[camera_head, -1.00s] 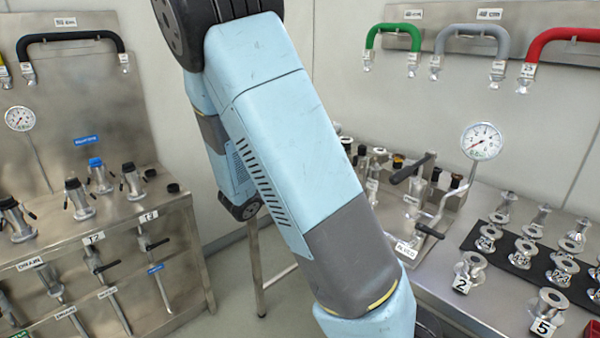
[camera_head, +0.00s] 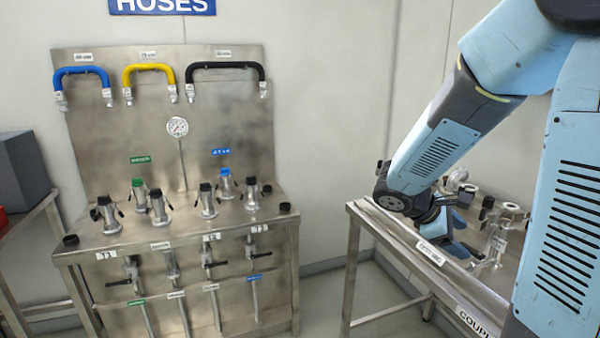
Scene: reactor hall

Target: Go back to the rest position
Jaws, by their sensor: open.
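My arm (camera_head: 436,150) is in the right part of the view. It is bent, with its blue and grey forearm reaching down and left from the top right. A dark round joint of mine hangs over the near left part of the right-hand bench. My gripper (camera_head: 468,249) is low beyond this joint, small and partly hidden among the metal fittings. It is open; I see nothing held in it, but its fingertips are hard to make out.
A steel hose stand (camera_head: 170,228) with valves, a gauge (camera_head: 177,127) and blue, yellow and black hoses is at the left. A bench (camera_head: 365,222) with metal fittings stands under my arm. Floor between them is clear. A grey box (camera_head: 25,172) is at far left.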

